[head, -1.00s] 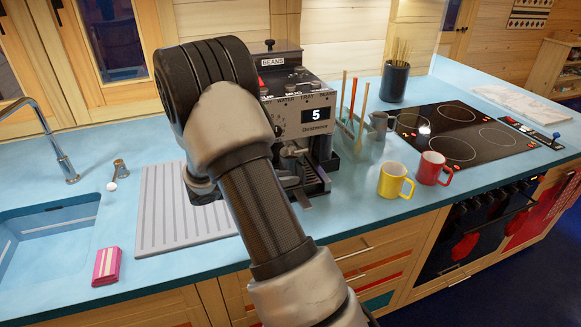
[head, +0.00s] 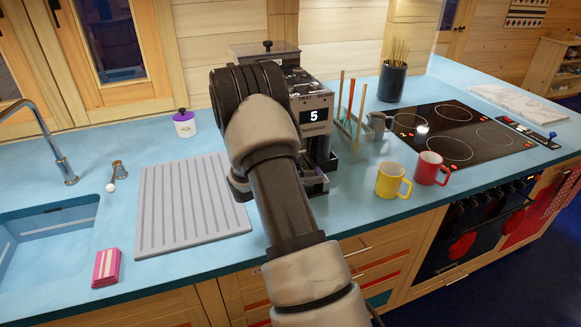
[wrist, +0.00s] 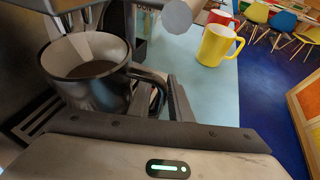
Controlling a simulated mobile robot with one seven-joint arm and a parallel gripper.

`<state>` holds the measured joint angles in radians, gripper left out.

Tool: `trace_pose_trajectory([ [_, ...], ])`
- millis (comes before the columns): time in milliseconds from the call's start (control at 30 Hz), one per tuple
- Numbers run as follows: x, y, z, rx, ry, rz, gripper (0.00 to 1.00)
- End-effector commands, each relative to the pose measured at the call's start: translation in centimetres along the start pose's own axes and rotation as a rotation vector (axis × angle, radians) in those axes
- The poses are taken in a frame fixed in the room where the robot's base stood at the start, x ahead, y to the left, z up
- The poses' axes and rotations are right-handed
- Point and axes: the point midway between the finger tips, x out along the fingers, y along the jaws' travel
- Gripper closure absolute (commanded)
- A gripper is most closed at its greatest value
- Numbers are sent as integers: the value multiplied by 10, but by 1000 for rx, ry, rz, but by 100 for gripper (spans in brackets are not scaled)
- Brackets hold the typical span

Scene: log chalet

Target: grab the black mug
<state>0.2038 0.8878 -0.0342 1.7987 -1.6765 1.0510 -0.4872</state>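The black mug (wrist: 92,78) shows in the wrist view at the left. It is upright under the coffee machine's spout, on the slatted drip tray (wrist: 38,118), with a pale inside and dark liquid in it. Its handle points right, toward my gripper (wrist: 162,98). My gripper's dark fingers are right at the handle, with part of the handle seeming to lie between them. Whether they are closed on it is unclear. In the head view my arm hides the mug and my gripper.
The coffee machine (head: 313,101) stands against the wall. A yellow mug (head: 390,181) and a red mug (head: 430,168) stand to its right, near the counter's front edge. A grey pitcher (head: 377,124) and a holder with sticks are behind them. A ridged drainboard (head: 190,195) lies left.

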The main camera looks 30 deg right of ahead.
Motion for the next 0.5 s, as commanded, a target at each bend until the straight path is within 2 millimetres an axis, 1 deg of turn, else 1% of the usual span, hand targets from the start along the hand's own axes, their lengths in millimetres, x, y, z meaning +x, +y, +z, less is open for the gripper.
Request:
trace_pose_trajectory([
  [100,0,0,0,0,0,0,82],
  [133,0,0,0,0,0,0,86],
  [200,0,0,0,0,0,0,97],
  [233,0,0,0,0,0,0,100],
  [500,0,0,0,0,0,0,100],
])
